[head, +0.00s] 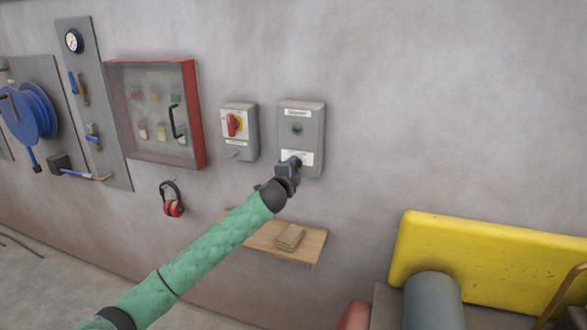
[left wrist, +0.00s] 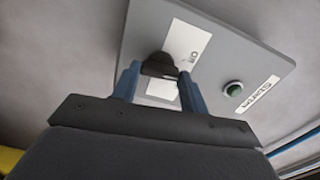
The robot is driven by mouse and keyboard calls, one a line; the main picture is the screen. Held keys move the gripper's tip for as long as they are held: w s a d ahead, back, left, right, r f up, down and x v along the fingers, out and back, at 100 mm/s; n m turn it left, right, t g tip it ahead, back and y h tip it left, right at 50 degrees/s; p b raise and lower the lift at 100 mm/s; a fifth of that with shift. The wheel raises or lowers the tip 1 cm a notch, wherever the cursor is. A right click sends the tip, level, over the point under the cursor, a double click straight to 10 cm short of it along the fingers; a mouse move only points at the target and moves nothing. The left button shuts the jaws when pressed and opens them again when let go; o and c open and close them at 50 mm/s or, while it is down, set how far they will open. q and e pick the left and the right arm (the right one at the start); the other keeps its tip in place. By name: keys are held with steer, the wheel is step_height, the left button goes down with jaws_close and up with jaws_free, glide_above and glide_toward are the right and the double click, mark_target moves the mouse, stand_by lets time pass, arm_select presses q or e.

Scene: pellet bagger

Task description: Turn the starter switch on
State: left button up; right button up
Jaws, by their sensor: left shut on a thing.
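The starter box (head: 314,138) is a grey box on the wall in the middle of the head view, with a green lamp (head: 298,129) and white labels. The box (left wrist: 215,75) also fills the top of the left wrist view. My left gripper (head: 292,164) is at the box's lower part and hides the switch there in the head view. In the left wrist view its blue fingers stand either side of a black switch knob (left wrist: 158,64) and are shut on it. The knob's turned position is hard to tell. My right gripper is not in view.
A grey box with a red rotary switch (head: 232,125) hangs just left. Further left are a red-framed cabinet (head: 199,125), ear defenders (head: 172,205) and a blue hose reel (head: 32,112). A wooden shelf (head: 265,240) is below, and a yellow panel (head: 490,255) stands at right.

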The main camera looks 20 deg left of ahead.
arm_select(q)
steer(key=m+p, duration=0.1)
steer(key=m, duration=0.2)
steer(key=shift+m, duration=0.4)
steer(key=shift+m+p, duration=0.3)
steer(key=shift+m, duration=0.7)
steer(key=shift+f+m, duration=0.15)
steer(key=shift+m, duration=0.45)
steer(key=shift+f+m, duration=0.1)
steer(key=shift+m, duration=0.2)
steer(key=o, duration=0.7)
steer(key=shift+c, duration=0.2)
steer(key=o, duration=0.3)
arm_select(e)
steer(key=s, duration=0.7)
arm_select(q)
steer(key=shift+s, duration=0.1)
steer(key=shift+s+a+b, duration=0.1)
steer(key=shift+s+b, duration=1.45)
steer(key=shift+s, duration=2.25)
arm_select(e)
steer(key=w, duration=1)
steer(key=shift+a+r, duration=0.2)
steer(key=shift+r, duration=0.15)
